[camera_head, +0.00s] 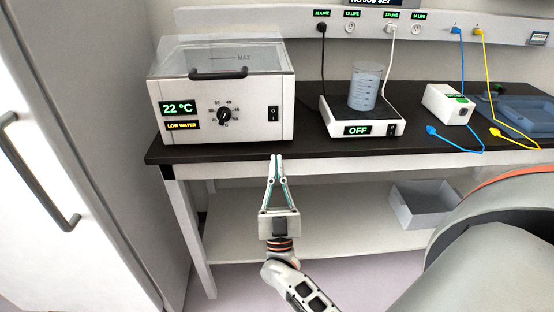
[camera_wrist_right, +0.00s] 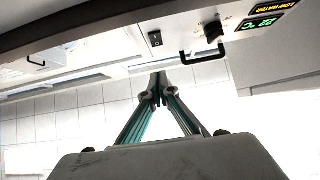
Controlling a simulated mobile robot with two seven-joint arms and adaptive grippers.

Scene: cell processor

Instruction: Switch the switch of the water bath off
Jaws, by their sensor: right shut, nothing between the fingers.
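The water bath (camera_head: 240,128) is a white box with a clear lid and a black handle at the left of the dark bench. Its display reads 22 °C, with LOW WATER below. Its black rocker switch (camera_head: 273,114) is on the right of the front panel, right of the dial (camera_head: 224,115). The switch also shows in the right wrist view (camera_wrist_right: 155,39). My right gripper (camera_head: 277,157) is shut and empty, below the switch near the bench's front edge, apart from the switch. Its fingertips also show in the right wrist view (camera_wrist_right: 158,76). My left gripper is not in view.
A hotplate (camera_head: 345,128) showing OFF carries a beaker (camera_head: 364,86). To its right are a white box (camera_head: 447,103), blue and yellow cables and a blue tray (camera_head: 525,114). A socket rail (camera_head: 270,22) runs behind. A cabinet stands at far left.

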